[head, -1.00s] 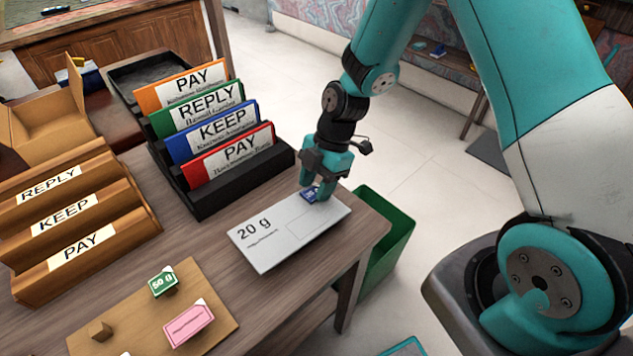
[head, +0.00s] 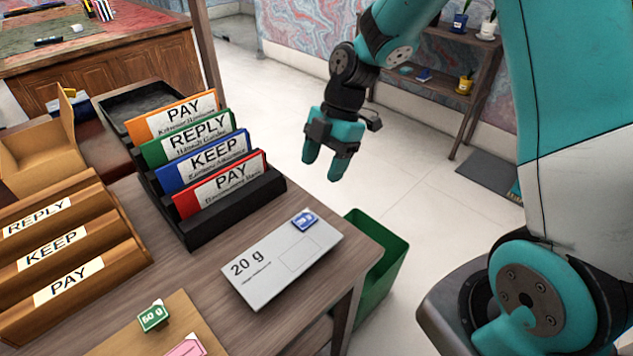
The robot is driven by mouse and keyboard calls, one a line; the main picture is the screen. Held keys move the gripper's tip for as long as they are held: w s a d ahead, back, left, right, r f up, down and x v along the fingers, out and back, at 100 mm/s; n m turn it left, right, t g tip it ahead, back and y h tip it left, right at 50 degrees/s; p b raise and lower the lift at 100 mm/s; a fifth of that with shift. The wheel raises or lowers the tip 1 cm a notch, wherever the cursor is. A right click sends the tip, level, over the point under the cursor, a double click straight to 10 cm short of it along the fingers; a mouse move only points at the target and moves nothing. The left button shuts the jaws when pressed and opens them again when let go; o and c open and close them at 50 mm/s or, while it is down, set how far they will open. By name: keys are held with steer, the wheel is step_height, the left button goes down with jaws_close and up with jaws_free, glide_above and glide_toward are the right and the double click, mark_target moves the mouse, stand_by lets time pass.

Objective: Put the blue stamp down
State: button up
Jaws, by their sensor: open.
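The blue stamp (head: 305,220) lies on the upper right part of the white envelope (head: 270,264) marked 20 g. A printed outline box on the envelope sits just below the stamp, and the stamp appears to lie outside it. My gripper (head: 325,170) is open and empty. It hangs in the air above and beyond the stamp, clear of the envelope, with its fingers pointing down.
A black rack (head: 225,222) holds several coloured folders left of the envelope. A wooden sorter (head: 60,265) stands at far left. A green 50 g stamp (head: 153,316) is on a board at the front. A green bin (head: 385,265) stands beside the desk's right edge.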

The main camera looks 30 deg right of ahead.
steer(key=s+a+r+m, duration=0.4)
steer(key=s+r+m, duration=0.2)
steer(key=s, duration=0.4)
steer(key=s+a+r+m+t, duration=0.1)
steer(key=s+a+r+m, duration=0.3)
steer(key=s+r+m, duration=0.3)
steer(key=s+m, duration=0.1)
steer(key=s, duration=0.2)
steer(key=shift+a+r, duration=0.15)
steer(key=shift+a, duration=0.15)
steer(key=shift+w+r, duration=0.1)
